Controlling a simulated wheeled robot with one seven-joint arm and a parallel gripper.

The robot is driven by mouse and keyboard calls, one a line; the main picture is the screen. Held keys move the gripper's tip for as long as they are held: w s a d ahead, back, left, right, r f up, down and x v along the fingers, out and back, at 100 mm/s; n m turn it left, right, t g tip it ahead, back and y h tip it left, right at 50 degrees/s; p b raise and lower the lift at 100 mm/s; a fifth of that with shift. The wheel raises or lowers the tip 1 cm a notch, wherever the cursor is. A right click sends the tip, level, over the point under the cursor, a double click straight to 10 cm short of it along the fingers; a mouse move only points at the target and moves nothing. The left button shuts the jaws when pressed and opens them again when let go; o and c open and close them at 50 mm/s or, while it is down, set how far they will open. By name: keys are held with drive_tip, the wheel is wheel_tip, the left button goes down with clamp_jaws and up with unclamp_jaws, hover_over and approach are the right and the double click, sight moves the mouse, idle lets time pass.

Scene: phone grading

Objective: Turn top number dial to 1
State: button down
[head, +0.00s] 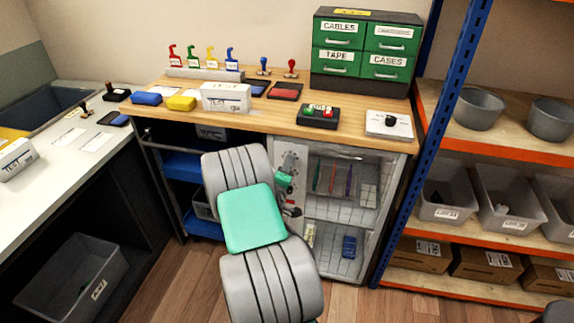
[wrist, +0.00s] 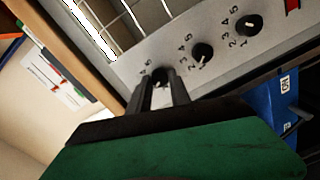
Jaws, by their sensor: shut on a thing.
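Three black number dials sit in a row on a grey metal panel (wrist: 222,58) in the wrist view, which is turned so the wooden worktop lies at left. The top dial (wrist: 160,73) is the leftmost one. My gripper (wrist: 162,85) is shut on it, with two dark fingers at its sides. The fingers hide most of this dial and most of its numbers, so its setting cannot be read. The middle dial (wrist: 202,53) and the bottom dial (wrist: 250,25) are free, with printed numbers beside them. In the head view the panel (head: 290,155) is partly behind my arm.
A wire-fronted cabinet (head: 333,255) adjoins the panel under the wooden worktop (head: 345,138). Blue bins (head: 183,164) stand on a rack left of it. A blue-posted shelf (head: 480,150) with grey tubs is at right. Wooden floor is clear in front.

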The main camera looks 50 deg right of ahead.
drive_tip(key=n+p, duration=0.2)
drive_tip(key=n, duration=0.6)
drive_tip(key=shift+n, duration=0.3)
drive_tip(key=shift+f+n, duration=0.1)
drive_tip(key=shift+n, duration=0.2)
drive_tip(key=c, duration=1.2)
unclamp_jaws()
drive_tip(key=b+v, duration=0.1)
drive_tip(key=v, duration=0.7)
drive_tip(key=shift+w, duration=0.1)
drive_tip(key=shift+g, duration=0.3)
